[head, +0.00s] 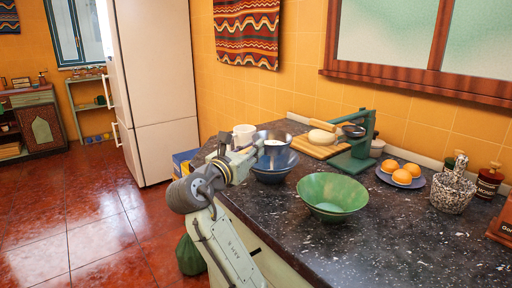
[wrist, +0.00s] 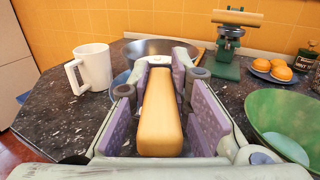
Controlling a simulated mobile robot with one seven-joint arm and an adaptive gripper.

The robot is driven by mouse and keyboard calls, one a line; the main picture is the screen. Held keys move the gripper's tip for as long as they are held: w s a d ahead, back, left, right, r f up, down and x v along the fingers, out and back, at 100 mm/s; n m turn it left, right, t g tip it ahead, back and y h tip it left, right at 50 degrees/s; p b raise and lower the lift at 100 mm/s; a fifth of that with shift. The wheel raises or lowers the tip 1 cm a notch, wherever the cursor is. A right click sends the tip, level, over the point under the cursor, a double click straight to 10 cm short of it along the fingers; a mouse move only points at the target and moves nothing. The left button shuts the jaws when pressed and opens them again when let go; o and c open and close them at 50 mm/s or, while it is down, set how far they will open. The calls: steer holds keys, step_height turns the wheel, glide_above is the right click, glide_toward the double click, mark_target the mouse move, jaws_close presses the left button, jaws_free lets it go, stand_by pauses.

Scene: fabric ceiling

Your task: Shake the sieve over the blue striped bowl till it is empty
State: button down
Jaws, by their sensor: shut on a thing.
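My gripper (head: 246,158) is shut on the pale wooden handle of the sieve (wrist: 160,115), with a purple pad on each side of it. The sieve's metal bowl (wrist: 180,47) extends beyond the fingertips in the wrist view. In the head view the sieve (head: 262,136) is over the blue bowl (head: 273,174), a little above its rim. Something white shows at the sieve, but I cannot tell how much it holds. The blue bowl's inside is mostly hidden by the sieve and gripper. Only a sliver of the blue bowl (wrist: 120,79) shows in the wrist view.
A green bowl (head: 332,194) stands close on the right. A white mug (head: 244,133) is behind on the left. The front right counter (head: 400,240) is clear.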

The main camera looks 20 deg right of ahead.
steer(key=s+d+p, duration=0.1)
steer(key=p, duration=0.4)
steer(key=shift+r+p, duration=0.1)
steer(key=shift+p, duration=0.3)
stand_by(2.2)
